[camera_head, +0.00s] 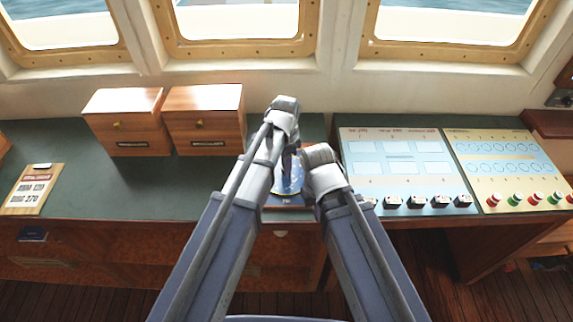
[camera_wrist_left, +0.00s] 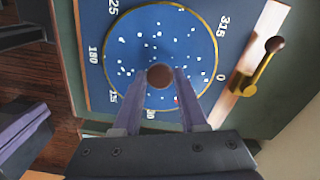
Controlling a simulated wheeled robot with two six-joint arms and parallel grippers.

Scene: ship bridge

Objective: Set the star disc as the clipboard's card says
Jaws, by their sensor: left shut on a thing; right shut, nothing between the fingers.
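The star disc (camera_wrist_left: 160,30) is a round blue plate with white star dots and a yellow rim, on a dark blue board (camera_wrist_left: 90,85) with degree numbers. In the head view the disc (camera_head: 289,181) is largely hidden by my arms. My left gripper (camera_wrist_left: 160,90) is shut on a round brown knob (camera_wrist_left: 160,76) over the disc. In the head view my left gripper (camera_head: 291,160) reaches down to the board. My right gripper (camera_head: 319,160) is shut and empty, just right of the disc. The clipboard (camera_head: 32,188) lies at the far left; its card's bottom line ends in 270.
A brass lever with a brown knob (camera_wrist_left: 262,65) stands beside the board. Two wooden drawer boxes (camera_head: 122,120) (camera_head: 203,118) stand at the back left. A panel with black switches (camera_head: 392,165) and one with coloured buttons (camera_head: 508,165) are on the right. The green desktop (camera_head: 110,190) is clear at left.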

